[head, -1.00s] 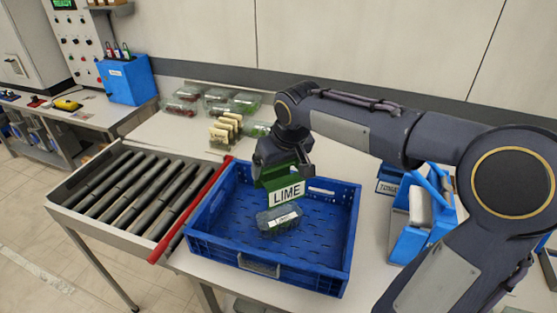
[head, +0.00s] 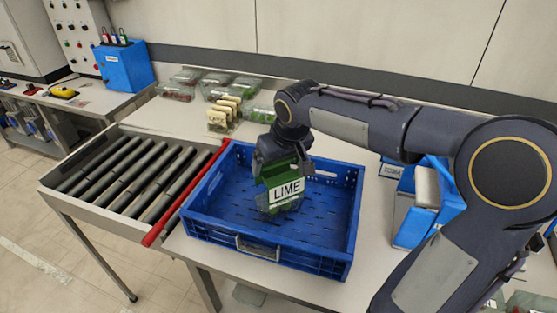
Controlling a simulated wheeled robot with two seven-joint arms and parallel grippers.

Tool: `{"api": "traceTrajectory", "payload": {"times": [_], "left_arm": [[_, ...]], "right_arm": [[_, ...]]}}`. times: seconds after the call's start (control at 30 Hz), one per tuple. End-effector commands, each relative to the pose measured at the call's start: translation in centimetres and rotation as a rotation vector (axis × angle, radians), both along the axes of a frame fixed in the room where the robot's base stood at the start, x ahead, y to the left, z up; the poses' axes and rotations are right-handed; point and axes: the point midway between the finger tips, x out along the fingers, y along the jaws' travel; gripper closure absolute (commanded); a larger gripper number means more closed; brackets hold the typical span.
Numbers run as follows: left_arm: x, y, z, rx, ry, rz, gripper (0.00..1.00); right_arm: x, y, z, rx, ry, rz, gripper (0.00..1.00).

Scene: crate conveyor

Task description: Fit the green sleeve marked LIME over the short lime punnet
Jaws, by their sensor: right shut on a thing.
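The green sleeve (head: 275,177) with the white LIME label is held by my right gripper (head: 283,168), which is shut on it. The sleeve hangs label side toward me, inside the outline of the blue crate (head: 262,241). The short clear lime punnet (head: 284,207) lies in the crate, directly under and behind the sleeve in the picture. Most of the punnet is hidden by the sleeve. I cannot tell whether the sleeve is around the punnet or just above or in front of it. My left gripper is not in view.
A roller conveyor (head: 135,177) with a red bar (head: 186,192) stands left of the crate. Several filled clear punnets (head: 245,82) and a group of cream-topped packs (head: 223,114) sit on the table behind. A blue holder with a TOMA label (head: 431,205) stands at right, beside my arm.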

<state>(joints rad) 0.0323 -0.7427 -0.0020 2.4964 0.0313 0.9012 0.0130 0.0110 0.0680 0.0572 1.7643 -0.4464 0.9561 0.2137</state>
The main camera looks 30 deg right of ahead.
Motion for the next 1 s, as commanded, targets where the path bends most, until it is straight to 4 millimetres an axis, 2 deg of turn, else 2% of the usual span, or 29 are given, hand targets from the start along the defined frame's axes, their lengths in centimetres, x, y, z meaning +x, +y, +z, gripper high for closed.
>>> {"api": "traceTrajectory", "payload": {"times": [0.47, 1.0], "left_arm": [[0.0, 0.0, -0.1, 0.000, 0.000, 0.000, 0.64], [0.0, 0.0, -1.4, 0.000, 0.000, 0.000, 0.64]], "right_arm": [[0.0, 0.0, -0.1, 0.000, 0.000, 0.000, 0.31], [0.0, 0.0, -1.7, 0.000, 0.000, 0.000, 0.31]]}}
